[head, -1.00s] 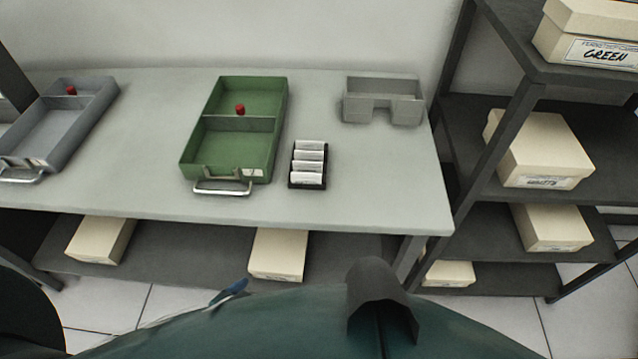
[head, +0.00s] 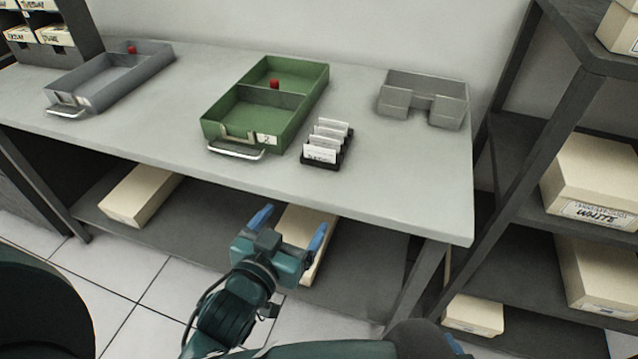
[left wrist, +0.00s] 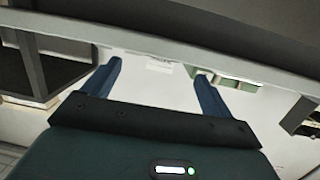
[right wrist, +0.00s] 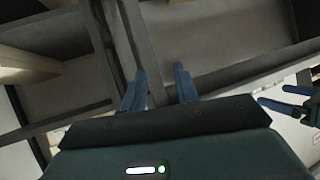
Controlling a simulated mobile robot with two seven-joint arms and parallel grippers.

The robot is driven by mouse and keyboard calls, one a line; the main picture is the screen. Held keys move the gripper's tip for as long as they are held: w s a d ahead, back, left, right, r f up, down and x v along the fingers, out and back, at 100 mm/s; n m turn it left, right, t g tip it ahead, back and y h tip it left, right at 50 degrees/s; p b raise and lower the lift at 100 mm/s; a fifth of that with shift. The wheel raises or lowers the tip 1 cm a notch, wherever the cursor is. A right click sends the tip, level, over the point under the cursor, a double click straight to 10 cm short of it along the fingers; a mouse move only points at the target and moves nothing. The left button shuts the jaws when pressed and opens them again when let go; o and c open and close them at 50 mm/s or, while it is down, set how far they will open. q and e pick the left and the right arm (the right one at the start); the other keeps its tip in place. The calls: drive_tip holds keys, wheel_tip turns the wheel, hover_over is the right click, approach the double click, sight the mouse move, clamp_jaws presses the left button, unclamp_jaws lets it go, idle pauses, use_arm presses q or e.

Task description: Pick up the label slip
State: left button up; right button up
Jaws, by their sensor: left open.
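Several white label slips (head: 322,150) stand in a small black rack (head: 342,155) on the table, just right of the green tray. The front slip carries small print that I cannot read. My left gripper (head: 290,230) is open and empty, in front of the table's front edge and below the rack, apart from the slips. Its two blue fingers also show spread in the left wrist view (left wrist: 160,78). My right gripper shows in the right wrist view (right wrist: 160,80) with its fingers apart and nothing between them.
A green two-part tray (head: 225,118) with a red knob stands left of the rack. A grey tray (head: 62,92) is further left, and a grey open holder (head: 424,98) stands back right. The table's front edge (head: 250,195) lies beyond my left gripper. Shelving (head: 545,105) stands at right.

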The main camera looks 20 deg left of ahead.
use_arm(q)
wheel_tip(320, 180, up, 4)
drive_tip(key=w+t+y+b, duration=0.1)
drive_tip(key=t+b, duration=0.1)
drive_tip(key=p, duration=0.1)
approach(319, 149)
drive_tip(key=shift+w+r+n, duration=0.1)
drive_tip(key=shift+w+n, duration=0.3)
drive_tip(key=shift+w, duration=0.65)
drive_tip(key=shift+w+d, duration=0.2)
drive_tip(key=shift+w, duration=2.65)
drive_tip(key=shift+c, duration=0.5)
drive_tip(key=c, duration=0.9)
